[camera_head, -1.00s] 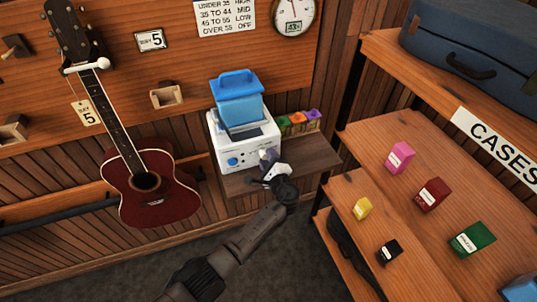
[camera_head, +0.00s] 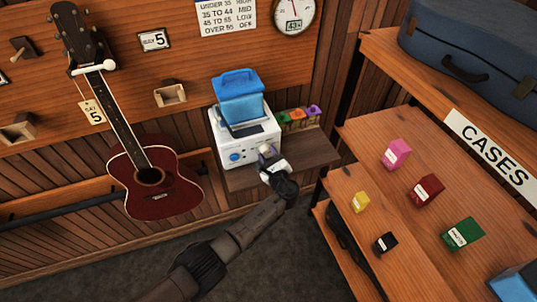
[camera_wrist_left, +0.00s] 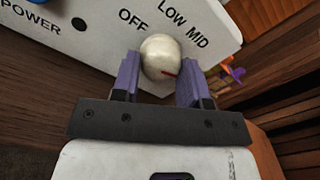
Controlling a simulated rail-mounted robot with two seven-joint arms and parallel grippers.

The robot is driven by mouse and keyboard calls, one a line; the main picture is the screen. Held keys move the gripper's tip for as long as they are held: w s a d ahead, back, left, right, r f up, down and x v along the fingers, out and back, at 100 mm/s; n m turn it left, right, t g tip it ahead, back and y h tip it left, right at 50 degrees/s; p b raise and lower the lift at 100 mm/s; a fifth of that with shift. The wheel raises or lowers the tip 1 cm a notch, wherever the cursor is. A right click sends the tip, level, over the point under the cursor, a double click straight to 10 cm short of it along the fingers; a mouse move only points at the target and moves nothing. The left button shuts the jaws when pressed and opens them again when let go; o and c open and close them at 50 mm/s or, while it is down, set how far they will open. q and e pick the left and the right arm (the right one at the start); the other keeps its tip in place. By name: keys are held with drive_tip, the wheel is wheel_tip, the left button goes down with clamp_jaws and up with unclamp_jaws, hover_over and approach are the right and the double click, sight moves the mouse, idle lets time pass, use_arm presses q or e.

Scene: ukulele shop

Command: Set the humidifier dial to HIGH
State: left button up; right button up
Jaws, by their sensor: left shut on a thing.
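The humidifier (camera_head: 240,149) is a white box with a blue tank (camera_head: 240,98) on top, standing on a small wooden wall shelf. Its dial (camera_wrist_left: 161,55) is a cream round knob with a short red mark near its lower right edge in the left wrist view. OFF, LOW and MID labels (camera_wrist_left: 197,38) show around the knob; no HIGH label is visible, and the right finger covers part of the panel. My left gripper (camera_head: 267,155) is at the panel's right side. In the left wrist view, its purple fingers (camera_wrist_left: 158,66) are shut on the dial, one on each side.
A blue power button (camera_head: 235,157) is left of the dial. Small coloured items (camera_head: 298,117) stand behind on the shelf. A red ukulele (camera_head: 155,183) hangs at left. Wooden shelves (camera_head: 375,205) with small boxes are at right.

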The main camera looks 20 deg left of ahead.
idle(0.3)
use_arm(q)
drive_tip(key=o, duration=0.9)
drive_tip(key=shift+s+d, duration=0.35)
drive_tip(key=shift+s, duration=0.05)
drive_tip(key=p+v, duration=0.1)
drive_tip(key=v, duration=1.2)
drive_tip(key=shift+w+a, duration=0.1)
